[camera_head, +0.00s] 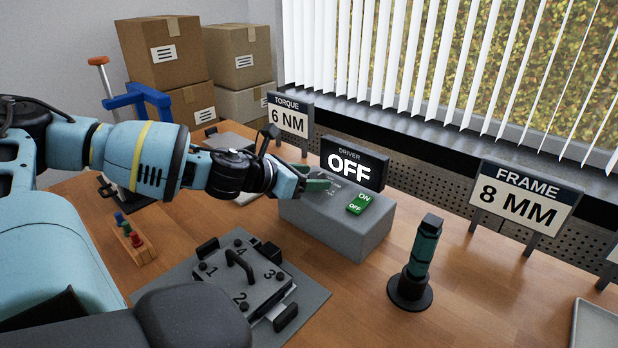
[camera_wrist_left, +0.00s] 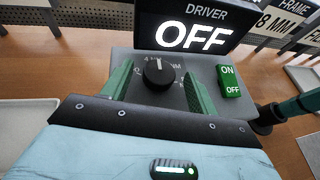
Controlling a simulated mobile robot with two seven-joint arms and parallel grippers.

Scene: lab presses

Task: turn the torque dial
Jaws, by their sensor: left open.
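The torque dial (camera_wrist_left: 158,74) is a black round knob with a white pointer mark, on the sloped face of a grey driver box (camera_head: 345,228). Printed numbers sit around it; a "4" and "NM" are readable in the left wrist view. My left gripper (camera_head: 318,184) is open over the box, its green fingers on either side of the dial. I cannot tell if they touch it. In the head view the gripper hides most of the dial. The torque sign (camera_head: 289,118) reads 6 NM. The driver display (camera_head: 351,163) reads OFF. My right gripper is not in view.
A green ON/OFF switch (camera_head: 359,203) is right of the dial. A teal and black screwdriver (camera_head: 422,250) stands in a round base further right. A numbered plate fixture (camera_head: 243,283) lies in front of the box. A FRAME 8 MM sign (camera_head: 523,199) stands behind.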

